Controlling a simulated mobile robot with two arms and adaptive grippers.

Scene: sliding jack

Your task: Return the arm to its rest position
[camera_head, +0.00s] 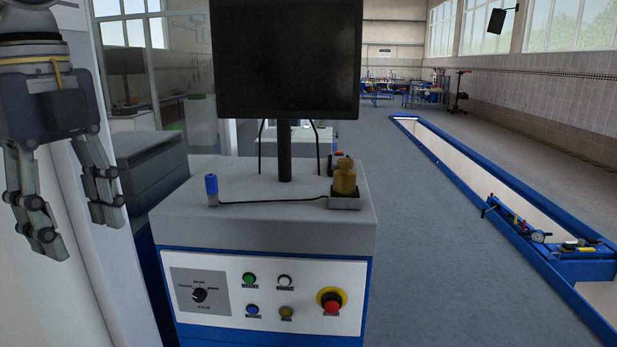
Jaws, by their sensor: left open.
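My left gripper (75,222) hangs at the far left of the head view, pointing down. Its two fingers are apart and nothing is between them. It is to the left of the control console (300,238) and apart from it. My right gripper does not show.
The console carries a dark monitor (287,60), a blue-capped item (211,190) and a brass-coloured object (344,178) on top. Its front has buttons and a red stop knob (331,303). A blue-edged pit (470,182) with a sliding jack (545,240) lies right. Grey floor between is clear.

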